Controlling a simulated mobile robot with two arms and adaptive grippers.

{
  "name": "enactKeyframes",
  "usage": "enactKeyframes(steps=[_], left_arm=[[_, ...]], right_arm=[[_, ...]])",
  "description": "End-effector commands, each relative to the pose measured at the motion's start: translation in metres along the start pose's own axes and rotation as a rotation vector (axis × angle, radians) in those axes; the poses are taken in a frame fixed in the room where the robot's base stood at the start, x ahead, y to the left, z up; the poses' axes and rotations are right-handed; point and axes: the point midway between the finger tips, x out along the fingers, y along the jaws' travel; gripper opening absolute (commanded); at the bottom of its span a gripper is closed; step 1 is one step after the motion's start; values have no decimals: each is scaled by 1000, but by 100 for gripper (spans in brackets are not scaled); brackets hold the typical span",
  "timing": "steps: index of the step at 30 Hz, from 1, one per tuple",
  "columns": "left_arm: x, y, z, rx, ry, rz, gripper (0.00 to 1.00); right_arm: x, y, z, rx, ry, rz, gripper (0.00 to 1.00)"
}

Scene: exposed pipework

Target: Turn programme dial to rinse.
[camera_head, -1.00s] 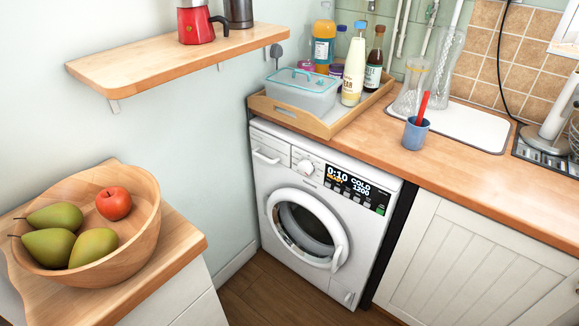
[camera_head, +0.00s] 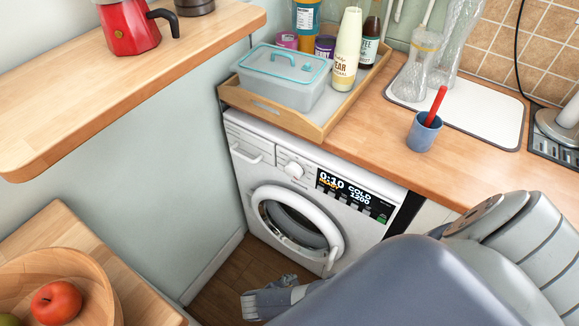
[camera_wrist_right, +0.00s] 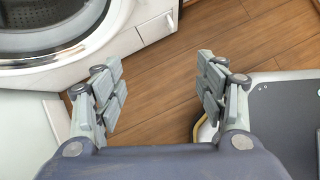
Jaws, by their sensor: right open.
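The white washing machine (camera_head: 247,176) stands under the worktop, with its round door shut. Its programme dial (camera_head: 294,170) is a white knob between the drawer and the lit display (camera_head: 352,195). The display reads 0:10, COLD and 1200, with a small orange word. My right gripper (camera_head: 268,299) is low in front of the machine, below the dial and apart from it. In the right wrist view its fingers (camera_wrist_right: 160,82) are spread and empty above the floor, near the lower machine door (camera_wrist_right: 75,52). The dial is outside that view. My left gripper is not in view.
A wooden tray (camera_head: 262,118) with a lidded box and bottles stands above the machine. A blue cup (camera_head: 422,133) stands on the worktop (camera_head: 380,125). A wall shelf (camera_head: 90,95) juts out at the left, above a fruit bowl (camera_head: 100,285). Wooden floor (camera_wrist_right: 165,85) lies below.

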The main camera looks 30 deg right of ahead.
Motion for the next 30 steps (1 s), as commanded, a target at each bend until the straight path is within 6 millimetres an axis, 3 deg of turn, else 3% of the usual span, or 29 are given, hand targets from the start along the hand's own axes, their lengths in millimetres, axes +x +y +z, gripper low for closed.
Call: enactKeyframes(steps=[1, 3, 6, 9, 13, 18, 30], left_arm=[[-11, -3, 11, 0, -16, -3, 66], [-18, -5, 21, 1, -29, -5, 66], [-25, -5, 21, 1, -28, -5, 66], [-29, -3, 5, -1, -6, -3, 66], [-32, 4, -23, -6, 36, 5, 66], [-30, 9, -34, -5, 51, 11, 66], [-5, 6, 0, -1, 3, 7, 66]], right_arm=[[-30, 41, 29, -84, -118, 74, 66], [-65, 84, 66, -180, -293, 150, 66], [-119, 134, 113, -262, -531, 232, 66], [-167, 166, 149, -292, -725, 281, 66], [-208, 185, 175, -295, -882, 310, 66], [-218, 194, 191, -291, -947, 316, 66], [-176, 221, 241, -290, -944, 316, 66]])
